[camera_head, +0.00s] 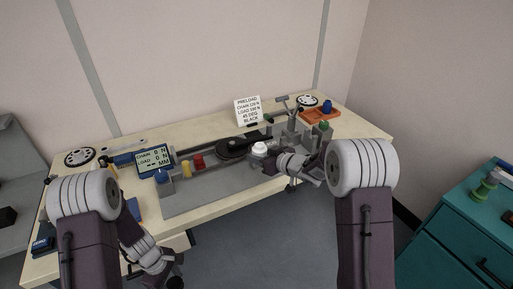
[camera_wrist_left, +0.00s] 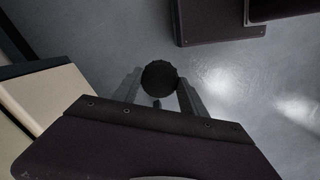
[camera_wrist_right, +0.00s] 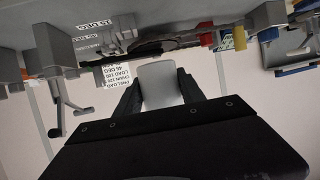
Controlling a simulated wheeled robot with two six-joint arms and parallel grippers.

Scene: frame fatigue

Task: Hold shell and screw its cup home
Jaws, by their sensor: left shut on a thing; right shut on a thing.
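My right gripper (camera_wrist_right: 160,92) is shut on a pale grey-white cylinder (camera_wrist_right: 160,78), which stands between its two fingers. In the head view, a white rounded piece (camera_head: 259,148) shows at the tip of the right gripper, over the grey rig on the table. My left gripper (camera_wrist_left: 158,88) is shut on a dark round piece with a ridged edge (camera_wrist_left: 160,75). The left gripper is low, in front of the table's edge and over the floor. I cannot tell for certain which piece is the shell and which the cup.
The grey rig (camera_head: 190,203) fills the table's middle, with a display (camera_head: 154,160), a dark disc (camera_head: 236,146) and a preload sign (camera_head: 248,110). An orange tray (camera_head: 318,117) lies at the back right. A teal cabinet (camera_head: 465,235) stands at right. Floor is clear between.

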